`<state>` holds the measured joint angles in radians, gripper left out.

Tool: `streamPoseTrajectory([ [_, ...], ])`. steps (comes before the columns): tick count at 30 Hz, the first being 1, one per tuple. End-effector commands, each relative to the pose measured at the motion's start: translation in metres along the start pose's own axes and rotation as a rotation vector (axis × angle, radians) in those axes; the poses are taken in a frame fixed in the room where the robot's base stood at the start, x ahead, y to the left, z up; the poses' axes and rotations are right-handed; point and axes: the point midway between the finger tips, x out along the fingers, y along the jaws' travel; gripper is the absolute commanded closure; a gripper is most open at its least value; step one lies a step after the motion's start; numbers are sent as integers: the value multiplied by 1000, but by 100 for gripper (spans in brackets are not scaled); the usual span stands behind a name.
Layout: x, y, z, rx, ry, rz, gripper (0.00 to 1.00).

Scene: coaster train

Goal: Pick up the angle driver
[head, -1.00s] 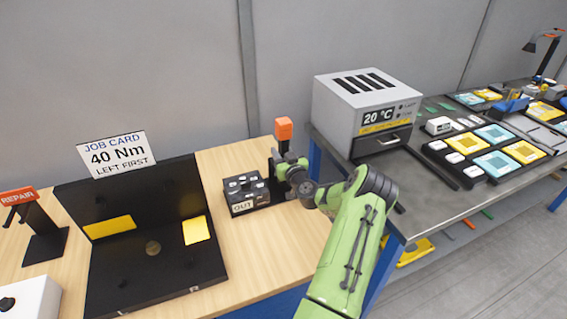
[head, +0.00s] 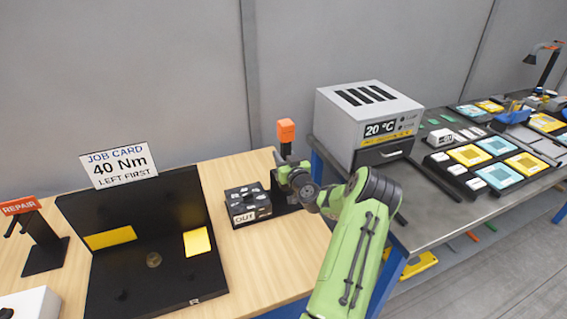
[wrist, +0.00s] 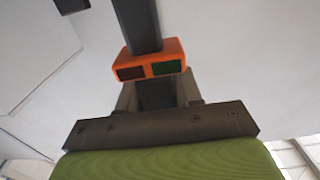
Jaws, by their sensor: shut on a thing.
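The angle driver (head: 286,131) is a dark upright tool with an orange block at its top, at the back edge of the wooden bench. My gripper (head: 285,165) is shut on it, below the orange block. In the wrist view the orange part of the driver (wrist: 151,68) shows a dark red and a green panel, with a dark shaft beyond it, and sits in front of my gripper (wrist: 155,98). A black stand (head: 283,203) is under and behind my gripper. I cannot tell whether the driver's lower end is clear of the stand.
A black box marked OUT (head: 240,207) stands close left of the stand. A black fixture (head: 150,270) with a job card (head: 117,165) is further left, by a REPAIR stand (head: 42,250). A grey oven (head: 365,120) is on the metal table at right.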

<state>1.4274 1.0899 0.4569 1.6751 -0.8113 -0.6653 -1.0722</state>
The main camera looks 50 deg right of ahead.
Motion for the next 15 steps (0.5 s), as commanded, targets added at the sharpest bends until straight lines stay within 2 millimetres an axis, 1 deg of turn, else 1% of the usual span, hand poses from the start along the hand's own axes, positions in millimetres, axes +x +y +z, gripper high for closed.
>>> streamPoseTrajectory([
  [1, -4, 0, -4, 0, 6, 0, 100],
  [8, -29, 0, -2, 1, 5, 1, 100],
  [11, -45, 1, -1, 2, 5, 1, 100],
  [15, -74, 1, 1, 2, 4, 2, 100],
])
